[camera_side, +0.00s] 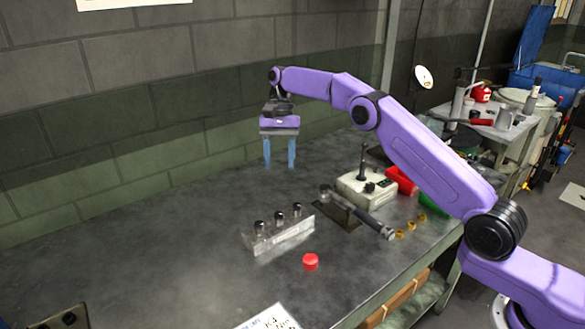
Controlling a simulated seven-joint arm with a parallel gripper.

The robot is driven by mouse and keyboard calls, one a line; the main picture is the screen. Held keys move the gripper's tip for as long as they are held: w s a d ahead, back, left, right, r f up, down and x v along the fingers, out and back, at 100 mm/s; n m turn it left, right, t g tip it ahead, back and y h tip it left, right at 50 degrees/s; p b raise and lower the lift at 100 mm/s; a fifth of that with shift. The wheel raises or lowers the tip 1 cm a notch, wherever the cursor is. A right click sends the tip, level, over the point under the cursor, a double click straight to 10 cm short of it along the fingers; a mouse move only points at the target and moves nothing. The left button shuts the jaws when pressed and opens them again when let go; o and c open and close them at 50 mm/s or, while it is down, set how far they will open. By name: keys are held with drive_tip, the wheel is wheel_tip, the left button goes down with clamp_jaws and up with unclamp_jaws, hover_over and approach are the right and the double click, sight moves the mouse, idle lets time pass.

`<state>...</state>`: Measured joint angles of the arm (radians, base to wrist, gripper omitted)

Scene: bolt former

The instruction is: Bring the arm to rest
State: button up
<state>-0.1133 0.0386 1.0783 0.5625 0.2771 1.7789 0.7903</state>
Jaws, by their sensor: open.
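My gripper (280,153) hangs over the back of the grey workbench (150,255), near the wall. Its two blue fingers point down, apart, with nothing between them. My purple arm reaches in from the right side of the picture. Below and in front of the gripper, a clear block (280,238) holds dark-topped bolts in a row. A white machine with a lever (362,188) stands to the right of the gripper.
A dark cylindrical tool (362,214) lies by the machine. A red cap (310,261), several brass rings (411,226), a red bin (401,180) and a green bin (433,205) are on the bench. Paper (268,318) lies at the front. The bench's left side is mostly clear.

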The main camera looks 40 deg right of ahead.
drive_tip(key=s+a+r+n+h, duration=0.1)
drive_tip(key=s+a+r+n, duration=0.15)
drive_tip(key=s, duration=0.45)
drive_tip(key=s+a+r+n+t, duration=0.1)
drive_tip(key=s+a+r+n, duration=0.1)
drive_tip(key=s+n, duration=0.3)
drive_tip(key=s+a+r+n+h, duration=0.1)
drive_tip(key=s+a+r+n, duration=0.15)
drive_tip(key=s, duration=0.55)
drive_tip(key=s+d+f+n+t, duration=0.1)
drive_tip(key=s+d+f+n, duration=0.1)
drive_tip(key=s, duration=0.6)
drive_tip(key=s+d+f+n, duration=0.2)
drive_tip(key=s+d+n, duration=0.3)
drive_tip(key=s, duration=0.3)
drive_tip(key=s+d+f+n+t, duration=0.1)
drive_tip(key=s+d+n, duration=0.2)
drive_tip(key=s, duration=0.6)
drive_tip(key=shift+d+f+n+t, duration=0.3)
drive_tip(key=shift+d+f, duration=0.1)
drive_tip(key=shift+d, duration=0.65)
drive_tip(key=shift+w, duration=0.1)
